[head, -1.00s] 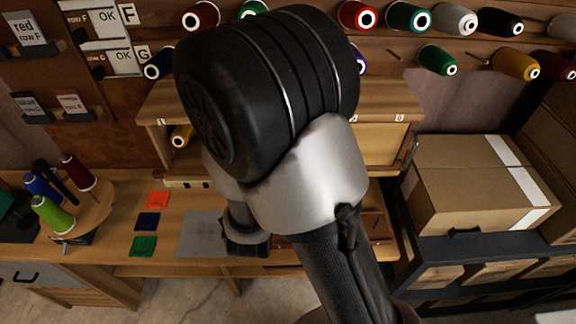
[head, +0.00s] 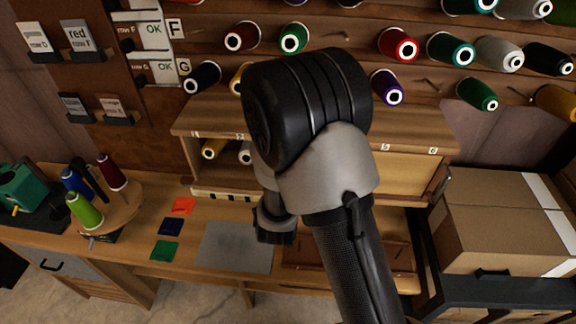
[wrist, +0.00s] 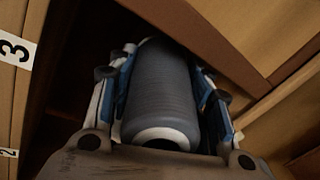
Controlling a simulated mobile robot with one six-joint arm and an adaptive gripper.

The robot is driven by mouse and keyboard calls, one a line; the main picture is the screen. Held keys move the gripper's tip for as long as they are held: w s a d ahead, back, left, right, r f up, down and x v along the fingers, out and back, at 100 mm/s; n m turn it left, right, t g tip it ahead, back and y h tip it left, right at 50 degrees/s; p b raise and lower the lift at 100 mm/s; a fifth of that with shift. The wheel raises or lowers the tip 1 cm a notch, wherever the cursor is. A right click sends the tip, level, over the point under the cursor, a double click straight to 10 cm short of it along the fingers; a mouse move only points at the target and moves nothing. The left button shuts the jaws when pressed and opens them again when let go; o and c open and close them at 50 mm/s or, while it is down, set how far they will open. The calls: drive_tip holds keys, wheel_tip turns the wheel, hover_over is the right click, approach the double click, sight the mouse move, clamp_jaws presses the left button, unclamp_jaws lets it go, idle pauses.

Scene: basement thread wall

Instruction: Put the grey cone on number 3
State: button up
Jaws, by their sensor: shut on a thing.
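The grey cone (wrist: 160,90) lies between the fingers of my gripper (wrist: 160,62) in the wrist view, its pale ring end towards the camera. My gripper is shut on it, with blue-and-white fingers along both sides. A number 3 label (wrist: 14,50) is on a wooden edge to the left of the cone. Dark space and wooden boards surround the cone; I cannot tell whether it rests on a surface. In the head view my arm hides the gripper, the held cone and the middle of the numbered shelf (head: 208,120).
A yellow cone (head: 214,148) and a pale cone (head: 245,153) lie in the shelf's left part. Several cones hang on the wall above. A turntable (head: 118,210) with cones stands at left. Cardboard boxes (head: 500,215) are at right. A grey mat (head: 235,247) lies on the bench.

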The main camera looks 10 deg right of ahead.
drive_tip(key=x, duration=0.5)
drive_tip(key=shift+w+d+b, duration=0.1)
drive_tip(key=shift+w+b, duration=0.05)
drive_tip(key=shift+b, duration=0.15)
drive_tip(key=shift+b+x, duration=0.45)
drive_tip(key=shift+x, duration=0.55)
drive_tip(key=shift+r, duration=0.15)
drive_tip(key=shift+f+b, duration=0.4)
drive_tip(key=shift+b, duration=0.2)
drive_tip(key=o, duration=1.3)
